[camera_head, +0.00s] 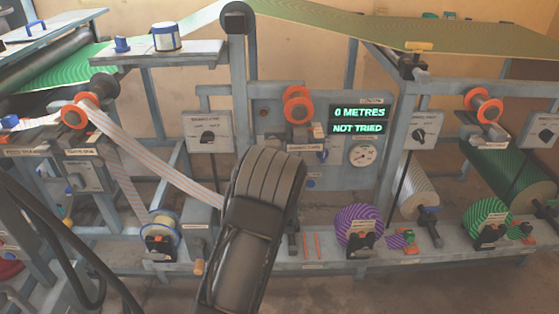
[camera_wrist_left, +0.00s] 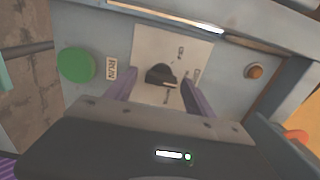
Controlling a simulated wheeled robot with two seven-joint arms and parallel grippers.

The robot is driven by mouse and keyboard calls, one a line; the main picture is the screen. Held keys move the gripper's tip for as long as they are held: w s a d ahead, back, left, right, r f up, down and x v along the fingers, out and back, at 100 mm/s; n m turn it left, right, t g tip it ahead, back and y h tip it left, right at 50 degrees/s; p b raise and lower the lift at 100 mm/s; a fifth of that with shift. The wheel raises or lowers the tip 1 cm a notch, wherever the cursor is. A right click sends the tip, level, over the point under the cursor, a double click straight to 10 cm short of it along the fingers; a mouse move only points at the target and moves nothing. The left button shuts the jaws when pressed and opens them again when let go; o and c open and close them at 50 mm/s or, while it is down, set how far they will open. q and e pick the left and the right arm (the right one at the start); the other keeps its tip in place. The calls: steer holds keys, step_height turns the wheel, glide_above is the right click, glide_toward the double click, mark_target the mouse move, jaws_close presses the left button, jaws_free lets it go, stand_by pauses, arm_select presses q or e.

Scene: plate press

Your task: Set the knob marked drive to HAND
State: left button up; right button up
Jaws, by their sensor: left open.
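In the left wrist view a black knob (camera_wrist_left: 160,75) sits on a pale square plate (camera_wrist_left: 148,42) on a grey panel. Small marks surround the knob, too small to read, so I cannot tell its name or setting. My left gripper (camera_wrist_left: 159,90) is open, with one purple finger on each side below the knob. I cannot tell whether the fingers touch it. In the head view my dark arm (camera_head: 248,225) covers that part of the machine, and the fingertips and this knob are hidden. My right gripper is not in view.
In the left wrist view a green button (camera_wrist_left: 76,65) labelled RUN (camera_wrist_left: 111,67) lies left of the plate and a brown button (camera_wrist_left: 254,71) right. In the head view other knobs sit on plates at left (camera_head: 208,137) and right (camera_head: 421,132). A display (camera_head: 359,120) reads "0 METRES, NOT TRIED".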

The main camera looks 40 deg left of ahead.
arm_select(q)
steer(key=v, duration=0.8)
steer(key=shift+p, duration=0.45)
steer(key=shift+w, duration=0.1)
